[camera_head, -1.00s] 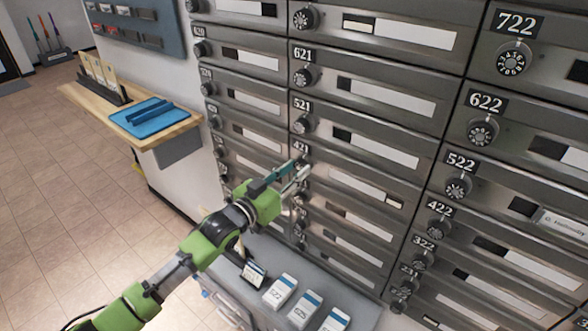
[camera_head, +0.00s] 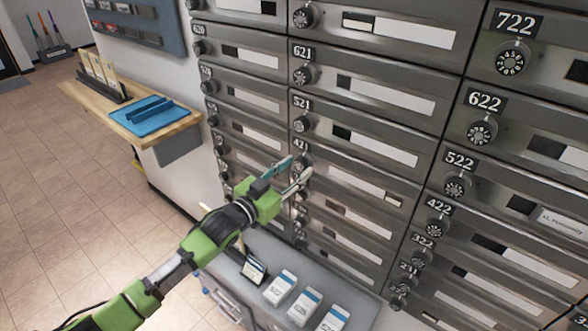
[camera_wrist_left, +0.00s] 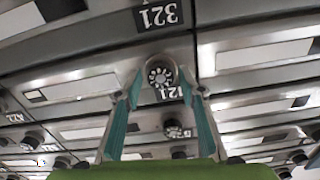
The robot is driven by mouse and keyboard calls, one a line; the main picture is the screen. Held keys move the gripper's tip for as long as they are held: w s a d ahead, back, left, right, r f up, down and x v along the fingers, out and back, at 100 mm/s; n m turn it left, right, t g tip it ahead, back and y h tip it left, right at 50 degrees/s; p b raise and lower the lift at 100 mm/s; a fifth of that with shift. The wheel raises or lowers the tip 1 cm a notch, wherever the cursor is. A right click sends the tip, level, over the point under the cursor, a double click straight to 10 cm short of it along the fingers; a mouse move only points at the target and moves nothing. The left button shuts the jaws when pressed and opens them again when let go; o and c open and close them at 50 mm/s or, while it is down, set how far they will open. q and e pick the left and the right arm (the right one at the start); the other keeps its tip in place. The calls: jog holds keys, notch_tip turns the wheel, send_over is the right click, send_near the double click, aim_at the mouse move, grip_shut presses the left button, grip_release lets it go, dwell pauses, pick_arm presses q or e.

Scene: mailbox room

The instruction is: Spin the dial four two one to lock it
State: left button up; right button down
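The dial of mailbox 421 (camera_wrist_left: 160,76) is round and dark with a pale numbered ring, and sits between my left gripper's fingertips in the left wrist view, which is upside down. Its label, 421 (camera_head: 300,147), shows above it in the head view, where the fingertips partly hide the dial. My left gripper (camera_head: 301,166) is open, one finger on each side of the dial. I cannot tell whether the fingers touch it. The dial's exact setting is too small to read. My right gripper is not in view.
More dials surround it, such as 521 (camera_head: 302,124) above and 422 (camera_head: 437,227) to the right. A grey surface (camera_head: 352,303) with white boxes (camera_head: 281,289) lies below. A wooden shelf (camera_head: 181,127) with a blue tray (camera_head: 150,117) juts out at left. Tiled floor is free at left.

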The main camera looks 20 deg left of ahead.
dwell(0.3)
pick_arm(q)
jog(key=v, duration=1.2)
jog(key=s+a+f+n+g+y, duration=0.15)
jog(key=a+f, duration=0.25)
jog(key=f, duration=0.7)
jog(key=s+a+f+n+g+y, duration=0.1)
jog(key=a+f+g+y, duration=0.15)
jog(key=f, duration=0.95)
jog(key=s+a+f+g+y, duration=0.1)
jog(key=s+f+g, duration=0.1)
jog(key=s+f, duration=0.45)
jog(key=s+a+f+g+y, duration=0.1)
jog(key=s+f, duration=0.2)
jog(key=f, duration=0.7)
jog(key=s+d+f+n+g, duration=0.15)
jog(key=s+f+g, duration=0.25)
jog(key=s+f, duration=0.95)
jog(key=s+d+f+g, duration=0.2)
jog(key=s+d+f, duration=0.2)
jog(key=s, duration=0.7)
jog(key=s+d+f+m+g, duration=0.1)
jog(key=s+d+f+g, duration=0.2)
jog(key=s, duration=0.8)
jog(key=shift+s+d+f, duration=0.3)
jog(key=shift+d+f, duration=0.15)
jog(key=shift+f, duration=0.1)
